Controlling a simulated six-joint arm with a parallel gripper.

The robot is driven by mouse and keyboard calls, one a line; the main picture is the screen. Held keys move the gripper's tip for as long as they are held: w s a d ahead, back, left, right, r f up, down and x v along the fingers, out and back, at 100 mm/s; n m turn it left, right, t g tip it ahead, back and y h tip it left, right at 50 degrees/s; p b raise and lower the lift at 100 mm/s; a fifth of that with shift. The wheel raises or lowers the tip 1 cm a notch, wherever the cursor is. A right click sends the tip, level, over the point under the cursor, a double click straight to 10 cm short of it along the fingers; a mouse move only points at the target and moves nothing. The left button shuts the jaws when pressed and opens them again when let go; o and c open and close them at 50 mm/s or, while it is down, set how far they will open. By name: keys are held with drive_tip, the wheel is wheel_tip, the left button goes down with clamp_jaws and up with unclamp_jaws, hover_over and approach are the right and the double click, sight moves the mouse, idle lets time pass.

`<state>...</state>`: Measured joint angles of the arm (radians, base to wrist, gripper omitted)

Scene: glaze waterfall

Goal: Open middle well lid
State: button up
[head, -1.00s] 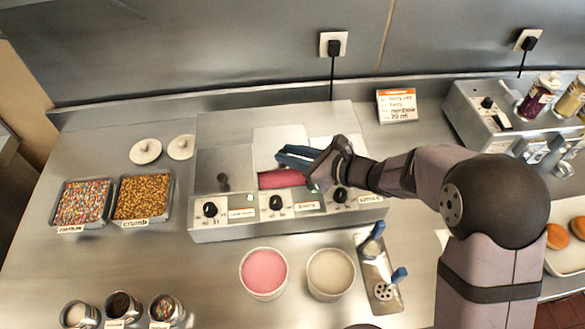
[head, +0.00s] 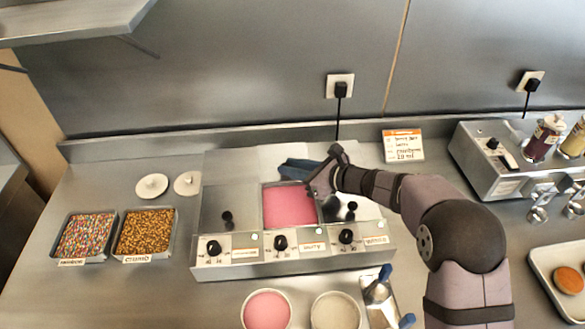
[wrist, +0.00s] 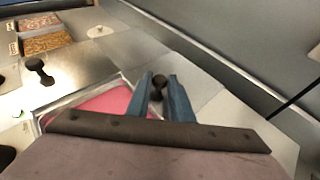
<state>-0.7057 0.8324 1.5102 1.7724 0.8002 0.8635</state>
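The middle well (head: 290,208) is uncovered and shows pink glaze; part of it also shows in the wrist view (wrist: 103,101). Its pale flat lid (head: 268,161) lies slid back behind the opening. My gripper (head: 292,168) is over this lid, at the well's back edge. In the wrist view, its two blue fingers (wrist: 160,82) stand on either side of the lid's black knob (wrist: 158,88) and appear closed on it. The left well lid (head: 217,205) and the right well lid (head: 350,222) cover their wells, with black knobs.
Trays of sprinkles (head: 87,236) and crumb (head: 147,232) and two round white lids are at the left. Pink (head: 267,311) and cream (head: 336,312) tubs and a utensil tray stand in front. A sign card (head: 403,145) and the back wall are behind.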

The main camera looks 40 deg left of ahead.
drive_tip(key=o, duration=0.3)
drive_tip(key=shift+d+r+b, duration=0.2)
drive_tip(key=shift+d+b, duration=0.15)
drive_tip(key=shift+d, duration=0.25)
drive_tip(key=shift+b+v, duration=1)
drive_tip(key=shift+v, duration=2.05)
drive_tip(key=shift+r, duration=0.1)
